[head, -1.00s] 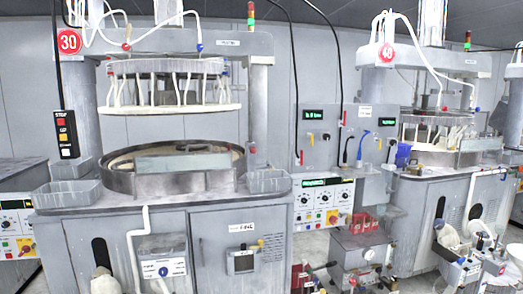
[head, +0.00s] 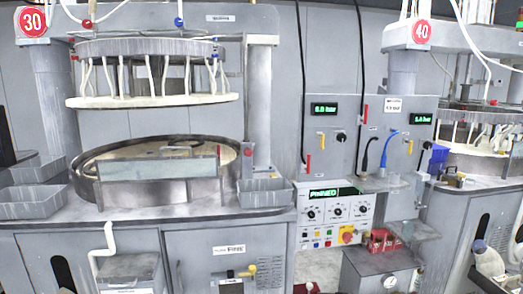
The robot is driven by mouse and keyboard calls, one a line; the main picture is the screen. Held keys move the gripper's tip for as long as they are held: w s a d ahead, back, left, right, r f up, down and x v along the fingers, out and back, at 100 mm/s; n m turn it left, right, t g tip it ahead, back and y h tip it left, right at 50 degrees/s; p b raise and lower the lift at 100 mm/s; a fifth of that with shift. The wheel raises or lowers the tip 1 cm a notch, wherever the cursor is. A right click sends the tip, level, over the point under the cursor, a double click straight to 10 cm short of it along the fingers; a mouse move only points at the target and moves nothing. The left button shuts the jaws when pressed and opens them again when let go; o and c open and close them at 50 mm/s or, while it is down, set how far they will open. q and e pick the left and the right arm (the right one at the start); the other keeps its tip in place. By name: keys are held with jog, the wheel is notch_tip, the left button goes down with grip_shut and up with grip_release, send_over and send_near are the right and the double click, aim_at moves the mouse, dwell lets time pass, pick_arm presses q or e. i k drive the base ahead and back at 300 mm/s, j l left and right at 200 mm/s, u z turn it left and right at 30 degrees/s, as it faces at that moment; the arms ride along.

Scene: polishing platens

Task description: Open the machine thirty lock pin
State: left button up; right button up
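Machine thirty carries a round red "30" sign (head: 32,21) at the upper left. Its upper plate (head: 152,101) hangs raised above the round lower basin (head: 158,190), with pale posts between plate and head. A control box (head: 334,213) at the right of the basin has a green display (head: 335,192) that appears to read "PINNED", with dials and coloured buttons. A small red knob (head: 248,152) sits on a grey block at the basin's right. I cannot tell for sure which part is the lock pin. Neither gripper is in view.
Grey trays stand left (head: 35,201) and right (head: 265,192) of the basin. A wall panel (head: 366,135) has displays and red and yellow handles. Machine forty, with its "40" sign (head: 421,33), is at the right. Red items (head: 381,240) sit on a low box in front.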

aim_at(247, 153)
jog(key=i+l, duration=0.25)
jog(key=i, duration=0.15)
jog(key=i+l+z, duration=0.1)
jog(key=i+l, duration=0.4)
jog(key=i, duration=0.25)
jog(key=l+z, duration=0.05)
